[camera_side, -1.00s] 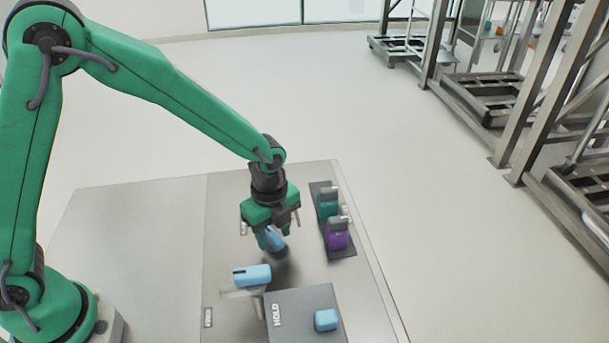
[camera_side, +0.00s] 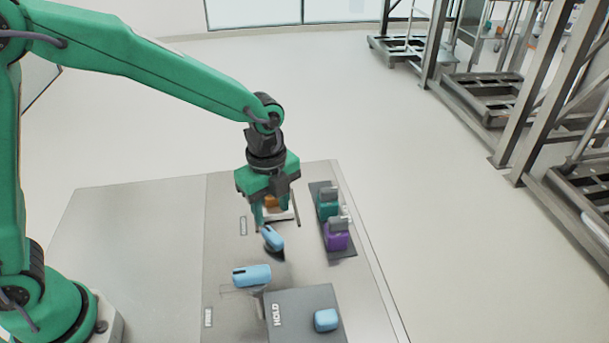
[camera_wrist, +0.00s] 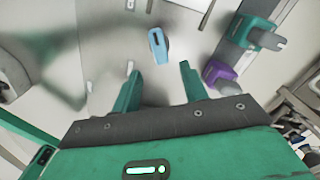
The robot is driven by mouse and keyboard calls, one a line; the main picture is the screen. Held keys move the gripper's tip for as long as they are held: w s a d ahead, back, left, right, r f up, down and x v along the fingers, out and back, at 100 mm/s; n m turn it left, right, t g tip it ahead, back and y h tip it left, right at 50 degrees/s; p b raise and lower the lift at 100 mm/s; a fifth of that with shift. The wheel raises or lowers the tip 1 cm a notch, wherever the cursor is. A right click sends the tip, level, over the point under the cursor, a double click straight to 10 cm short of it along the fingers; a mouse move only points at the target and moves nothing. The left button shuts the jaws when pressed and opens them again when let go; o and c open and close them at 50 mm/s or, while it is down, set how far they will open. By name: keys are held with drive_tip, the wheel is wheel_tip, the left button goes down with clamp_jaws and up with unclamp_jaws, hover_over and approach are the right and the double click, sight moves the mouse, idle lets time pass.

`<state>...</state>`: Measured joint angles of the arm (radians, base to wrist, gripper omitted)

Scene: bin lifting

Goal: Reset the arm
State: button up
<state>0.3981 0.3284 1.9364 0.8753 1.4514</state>
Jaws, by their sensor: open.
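My gripper (camera_side: 272,216) is open and empty above the grey work table (camera_side: 130,235), pointing down. A small blue bin (camera_side: 273,238) with a dark slot stands below it, apart from the fingers as far as I can tell. In the wrist view my gripper's green fingers (camera_wrist: 161,82) are spread, and the blue bin (camera_wrist: 159,46) shows beyond their tips.
A teal bin (camera_side: 327,206) and a purple bin (camera_side: 337,238) stand on a dark strip at right. A blue piece (camera_side: 252,275) and a grey HOLD block (camera_side: 288,300) bearing a blue bin (camera_side: 326,320) are in front. The table's left is clear.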

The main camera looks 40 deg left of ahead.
drive_tip(key=shift+s+a+r+n, duration=0.1)
drive_tip(key=shift+a+r+n, duration=0.2)
drive_tip(key=shift+r, duration=0.1)
drive_tip(key=s+a+r+n+t, duration=0.5)
drive_tip(key=s+a+r+n, duration=0.8)
drive_tip(key=n, duration=0.7)
drive_tip(key=s+a, duration=0.2)
drive_tip(key=s, duration=0.1)
drive_tip(key=shift+a+r+n+t, duration=0.25)
drive_tip(key=shift+a+n+t, duration=0.05)
